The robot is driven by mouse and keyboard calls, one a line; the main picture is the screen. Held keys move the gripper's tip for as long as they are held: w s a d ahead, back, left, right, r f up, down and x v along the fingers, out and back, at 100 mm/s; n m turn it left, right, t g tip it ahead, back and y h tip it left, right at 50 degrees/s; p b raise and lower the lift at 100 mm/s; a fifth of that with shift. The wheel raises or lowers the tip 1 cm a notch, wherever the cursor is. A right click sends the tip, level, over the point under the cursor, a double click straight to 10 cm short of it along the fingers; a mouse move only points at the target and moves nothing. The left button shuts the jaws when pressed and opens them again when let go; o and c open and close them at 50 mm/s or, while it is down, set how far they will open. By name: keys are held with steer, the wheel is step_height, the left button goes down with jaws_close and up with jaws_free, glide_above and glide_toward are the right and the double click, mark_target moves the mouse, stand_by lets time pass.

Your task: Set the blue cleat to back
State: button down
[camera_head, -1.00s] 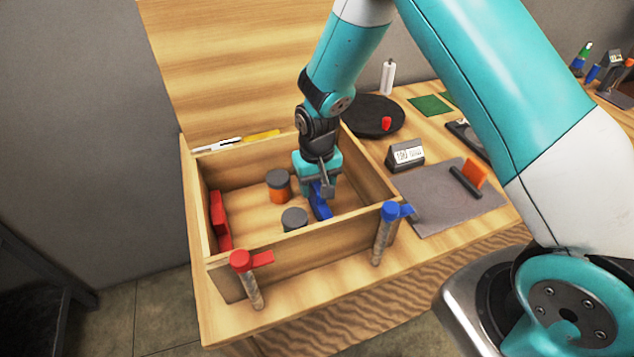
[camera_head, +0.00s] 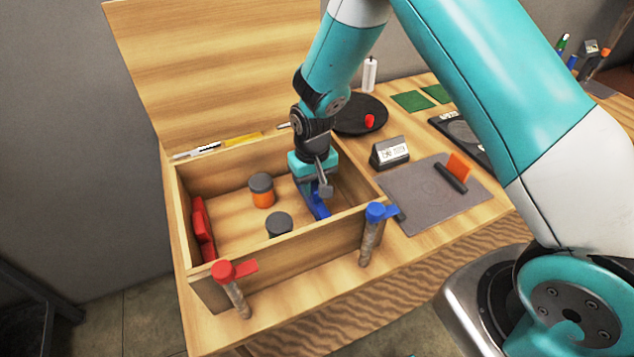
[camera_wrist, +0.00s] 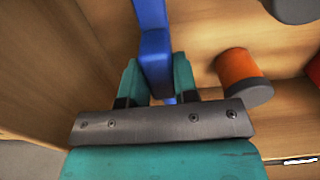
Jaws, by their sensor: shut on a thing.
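The blue cleat (camera_head: 319,208) is inside the open wooden box (camera_head: 290,262), near its right wall. My gripper (camera_head: 316,192) reaches down into the box and is shut on the blue cleat. In the wrist view, the blue cleat (camera_wrist: 152,45) passes between the two teal fingers of my gripper (camera_wrist: 157,80). The gripper hides part of the cleat, and I cannot tell exactly how the cleat meets the wall or floor.
A red cleat (camera_head: 202,232) is at the left wall. An orange jar with a grey lid (camera_head: 262,192) and another grey-lidded jar (camera_head: 279,224) stand inside. Red-handled (camera_head: 222,271) and blue-handled (camera_head: 376,212) clamps or screws stand at the front wall.

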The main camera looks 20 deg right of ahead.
steer(key=shift+d, duration=0.25)
steer(key=c, duration=0.9)
jaws_free()
steer(key=shift+r, duration=0.15)
step_height(320, 180, up, 17)
steer(key=shift+r+b, duration=0.1)
steer(key=shift+b, duration=0.9)
